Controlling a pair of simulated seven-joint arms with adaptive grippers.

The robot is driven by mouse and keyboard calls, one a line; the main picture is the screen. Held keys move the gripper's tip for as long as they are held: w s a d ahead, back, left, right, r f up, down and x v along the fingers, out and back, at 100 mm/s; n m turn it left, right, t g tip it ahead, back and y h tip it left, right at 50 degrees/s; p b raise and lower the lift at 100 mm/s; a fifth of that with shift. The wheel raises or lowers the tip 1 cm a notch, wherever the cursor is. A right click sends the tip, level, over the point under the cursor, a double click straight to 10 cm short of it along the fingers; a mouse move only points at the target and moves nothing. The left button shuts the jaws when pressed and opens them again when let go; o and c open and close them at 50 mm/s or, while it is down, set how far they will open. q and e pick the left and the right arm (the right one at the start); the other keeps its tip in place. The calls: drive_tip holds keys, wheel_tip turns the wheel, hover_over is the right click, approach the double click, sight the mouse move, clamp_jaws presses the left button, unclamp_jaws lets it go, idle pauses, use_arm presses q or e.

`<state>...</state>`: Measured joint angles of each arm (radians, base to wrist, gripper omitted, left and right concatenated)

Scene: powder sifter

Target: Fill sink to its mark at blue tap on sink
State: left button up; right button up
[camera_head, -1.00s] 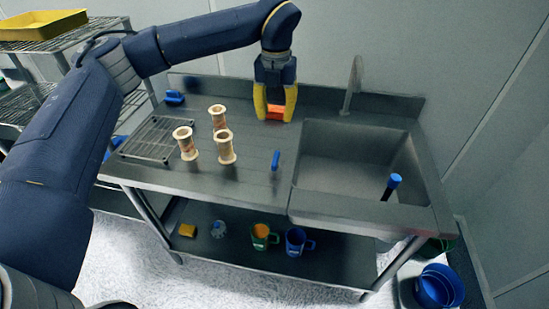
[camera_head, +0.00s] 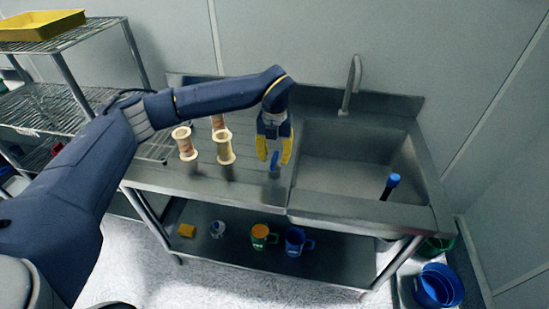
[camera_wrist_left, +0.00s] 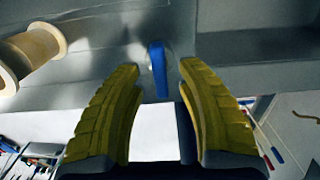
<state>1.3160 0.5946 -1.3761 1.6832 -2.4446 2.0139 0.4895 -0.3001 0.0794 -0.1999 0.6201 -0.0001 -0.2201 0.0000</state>
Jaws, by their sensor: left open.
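The steel sink (camera_head: 345,176) is set into the right part of the counter, with a tall spout (camera_head: 352,82) at its back. I see no water in it and cannot make out a mark. A blue tap handle (camera_head: 275,160) stands on the counter just left of the sink. My left gripper (camera_head: 274,158) is open above this handle, partly covering it. In the left wrist view the blue handle (camera_wrist_left: 158,72) shows upright between and beyond the two yellow fingertips, apart from both. A blue-topped dark post (camera_head: 392,181) stands in the sink's right part. My right gripper is out of view.
Several pale spools (camera_head: 225,148) stand left of my left gripper; one spool (camera_wrist_left: 38,48) shows in the left wrist view. Blue buckets (camera_head: 438,286) stand at right.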

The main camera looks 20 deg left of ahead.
use_arm(q)
drive_tip(key=shift+f, duration=0.7)
drive_tip(key=shift+o, duration=0.2)
clamp_jaws()
